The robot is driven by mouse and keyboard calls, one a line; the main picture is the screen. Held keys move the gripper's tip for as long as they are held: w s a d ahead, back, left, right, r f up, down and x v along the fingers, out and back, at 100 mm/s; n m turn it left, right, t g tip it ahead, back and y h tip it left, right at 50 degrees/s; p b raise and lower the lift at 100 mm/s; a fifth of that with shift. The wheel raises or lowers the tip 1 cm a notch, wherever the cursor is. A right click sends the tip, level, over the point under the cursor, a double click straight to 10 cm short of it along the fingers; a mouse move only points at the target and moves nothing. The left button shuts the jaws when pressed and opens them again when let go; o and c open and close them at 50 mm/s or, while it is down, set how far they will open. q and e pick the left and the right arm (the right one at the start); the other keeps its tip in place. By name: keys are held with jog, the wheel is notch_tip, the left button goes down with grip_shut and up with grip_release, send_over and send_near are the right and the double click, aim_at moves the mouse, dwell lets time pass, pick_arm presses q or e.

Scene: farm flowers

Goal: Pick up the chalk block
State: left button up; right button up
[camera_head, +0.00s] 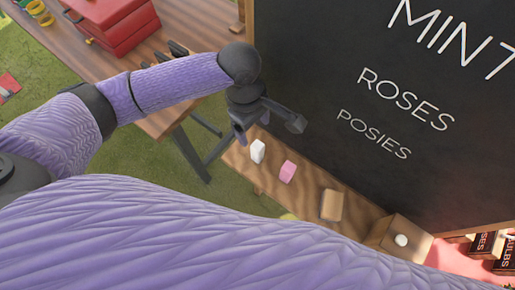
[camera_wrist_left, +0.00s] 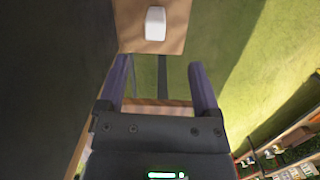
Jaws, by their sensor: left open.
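A white chalk block (camera_head: 257,151) stands on the wooden ledge (camera_head: 240,160) below the blackboard, near the ledge's left end. A pink chalk block (camera_head: 288,171) stands to its right, apart from it. My left gripper (camera_head: 267,127) is open and empty, just above and behind the white block in the head view. In the left wrist view, the white block (camera_wrist_left: 155,22) lies beyond the fingertips of my open left gripper (camera_wrist_left: 159,62), roughly in line with the gap between them. My right gripper is not in view.
The blackboard (camera_head: 390,180) rises close beside the left gripper. A brown block (camera_head: 331,205) and a wooden box (camera_head: 396,238) with a round white top piece sit further right. A red toolbox (camera_head: 115,22) stands on a wooden table (camera_head: 160,120) at upper left.

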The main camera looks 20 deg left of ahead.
aim_at(257, 145)
pick_arm(q)
jog(key=shift+w+a+f+n, duration=0.15)
jog(key=shift+w+a+n, duration=0.05)
jog(key=shift+a+n, duration=0.2)
jog(key=f+b, duration=0.1)
jog(key=f, duration=0.2)
jog(key=d+f+b, duration=0.1)
jog(key=f+b, duration=0.2)
jog(key=f, duration=0.2)
jog(key=shift+w+d+f+b, duration=0.1)
jog(key=shift+d+f+b, duration=0.05)
jog(key=shift+f+b, duration=0.2)
jog(key=shift+f, duration=0.4)
jog(key=shift+c, duration=0.3)
jog(key=shift+d, duration=0.1)
grip_shut()
